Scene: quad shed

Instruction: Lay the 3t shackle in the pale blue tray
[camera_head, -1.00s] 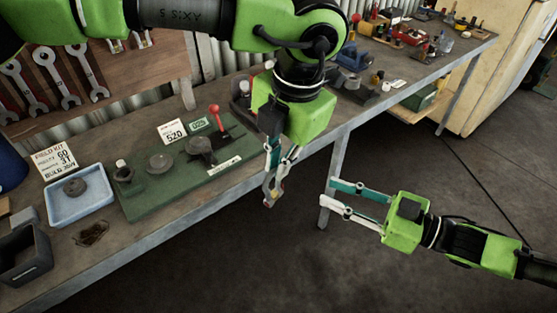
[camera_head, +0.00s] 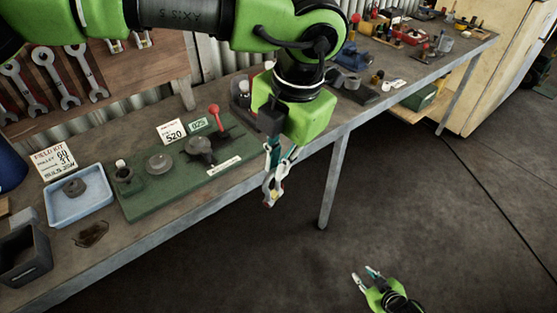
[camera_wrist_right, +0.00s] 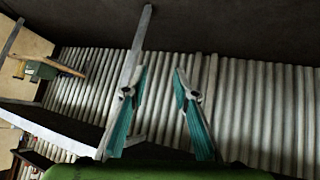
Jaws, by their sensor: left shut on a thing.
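My left gripper (camera_head: 272,176) points down just off the bench's front edge, well right of the tray. It is shut on a small metal piece, which looks like the shackle (camera_head: 271,197); fingers partly hide it and its marking cannot be read. My right gripper (camera_head: 364,278) is low over the floor, open and empty; its parted fingers also show in the right wrist view (camera_wrist_right: 160,85).
A green board (camera_head: 150,208) with round fixtures and a red-knobbed lever (camera_head: 214,110) lies between the left gripper and the tray. A dark open bin (camera_head: 25,262) and a brown stain (camera_head: 91,234) are near the tray. A card (camera_head: 54,163) stands behind it.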

